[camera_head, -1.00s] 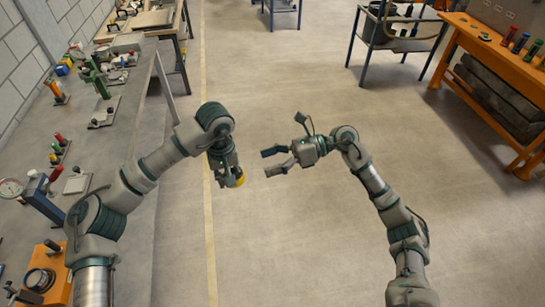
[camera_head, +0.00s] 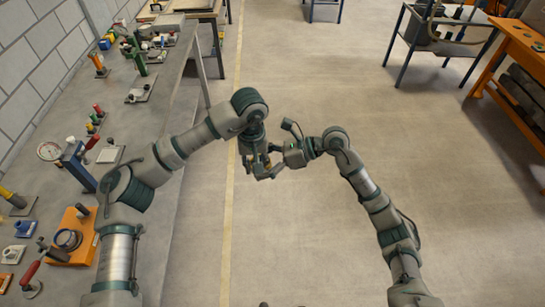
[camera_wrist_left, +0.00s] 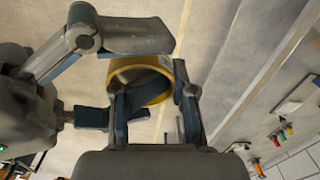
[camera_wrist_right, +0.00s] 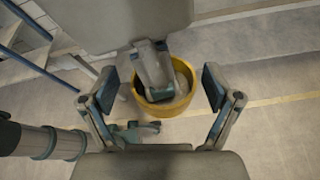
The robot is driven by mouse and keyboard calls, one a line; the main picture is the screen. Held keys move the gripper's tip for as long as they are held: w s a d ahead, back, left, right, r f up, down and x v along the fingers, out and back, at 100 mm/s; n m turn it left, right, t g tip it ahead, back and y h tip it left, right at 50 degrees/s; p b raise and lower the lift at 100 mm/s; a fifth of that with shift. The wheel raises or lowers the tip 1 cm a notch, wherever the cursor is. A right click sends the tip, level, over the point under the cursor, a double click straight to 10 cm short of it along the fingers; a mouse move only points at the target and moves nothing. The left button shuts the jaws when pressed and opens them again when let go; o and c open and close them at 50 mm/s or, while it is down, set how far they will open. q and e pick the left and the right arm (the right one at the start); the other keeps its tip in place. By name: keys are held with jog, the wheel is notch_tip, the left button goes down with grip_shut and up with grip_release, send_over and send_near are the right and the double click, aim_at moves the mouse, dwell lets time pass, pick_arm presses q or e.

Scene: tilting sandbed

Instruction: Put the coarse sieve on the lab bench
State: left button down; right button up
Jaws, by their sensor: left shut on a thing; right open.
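The coarse sieve looks like a yellow ring. It shows in the left wrist view (camera_wrist_left: 183,72) and the right wrist view (camera_wrist_right: 184,100), and is mostly hidden in the head view. My left gripper (camera_head: 263,172) is shut on its wall, with one finger inside the ring. My right gripper (camera_head: 280,160) is open; in the right wrist view its fingers (camera_wrist_right: 160,92) stand on either side of the ring. I cannot tell whether they touch it. A long grey bench (camera_head: 145,118), apparently the lab bench, runs along the left wall.
The bench carries a dial gauge (camera_head: 49,151), an orange block device (camera_head: 72,240) and several small tools. Its middle strip near the right edge is bare. An orange workbench (camera_head: 508,42) and a metal stand (camera_head: 450,48) are at the right. The floor between is clear.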

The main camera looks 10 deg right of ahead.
pick_arm(q)
jog(key=shift+d, duration=0.6)
pick_arm(e)
jog(key=shift+d, duration=0.4)
jog(key=shift+c, duration=0.2)
jog(key=c, duration=0.4)
pick_arm(q)
jog(key=shift+a, duration=0.2)
pick_arm(e)
jog(key=shift+a, duration=0.2)
jog(key=c, duration=0.8)
pick_arm(q)
jog(key=c, duration=0.7)
grip_release()
jog(key=shift+a, duration=0.3)
pick_arm(e)
jog(key=shift+a, duration=0.3)
jog(key=shift+c, duration=0.6)
pick_arm(q)
jog(key=shift+d, duration=0.15)
pick_arm(e)
jog(key=shift+d, duration=0.1)
